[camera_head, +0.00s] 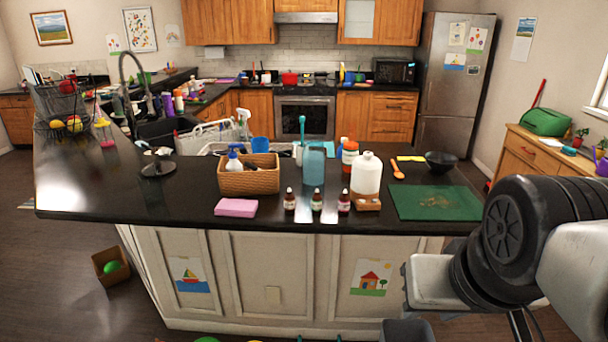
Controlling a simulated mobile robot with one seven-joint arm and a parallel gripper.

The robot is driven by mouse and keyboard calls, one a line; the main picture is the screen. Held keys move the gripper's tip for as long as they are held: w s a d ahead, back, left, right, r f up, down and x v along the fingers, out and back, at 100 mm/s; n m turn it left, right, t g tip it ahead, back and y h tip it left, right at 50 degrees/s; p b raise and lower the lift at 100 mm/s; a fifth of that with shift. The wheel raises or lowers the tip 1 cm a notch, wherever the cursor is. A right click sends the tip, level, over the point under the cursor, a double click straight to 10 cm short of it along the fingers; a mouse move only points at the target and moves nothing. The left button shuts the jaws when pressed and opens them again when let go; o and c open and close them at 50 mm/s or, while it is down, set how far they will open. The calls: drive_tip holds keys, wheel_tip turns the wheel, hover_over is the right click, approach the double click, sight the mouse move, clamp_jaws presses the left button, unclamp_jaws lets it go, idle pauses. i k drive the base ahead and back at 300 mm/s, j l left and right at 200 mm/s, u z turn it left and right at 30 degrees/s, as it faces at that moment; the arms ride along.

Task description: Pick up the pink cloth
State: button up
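A flat pink block-shaped item (236,207), which looks like the folded pink cloth, lies on the black counter (130,205) near its front edge, left of the middle. It is just in front of a wicker basket and left of several small dark bottles. Its top and front side show and nothing covers it. Part of my arm shows at the right, in front of the counter and well apart from the cloth. I cannot make out my gripper's fingers in this view.
The wicker basket (249,176) holds a spray bottle. Several small bottles (316,202), a white jug (366,174) and a green board (436,202) stand to the right. The counter left of the cloth is clear, up to a dark round stand (158,169).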

sight(229, 207)
drive_tip(key=i+j+u, duration=0.1)
drive_tip(key=i+j, duration=1.1)
drive_tip(key=j, duration=0.1)
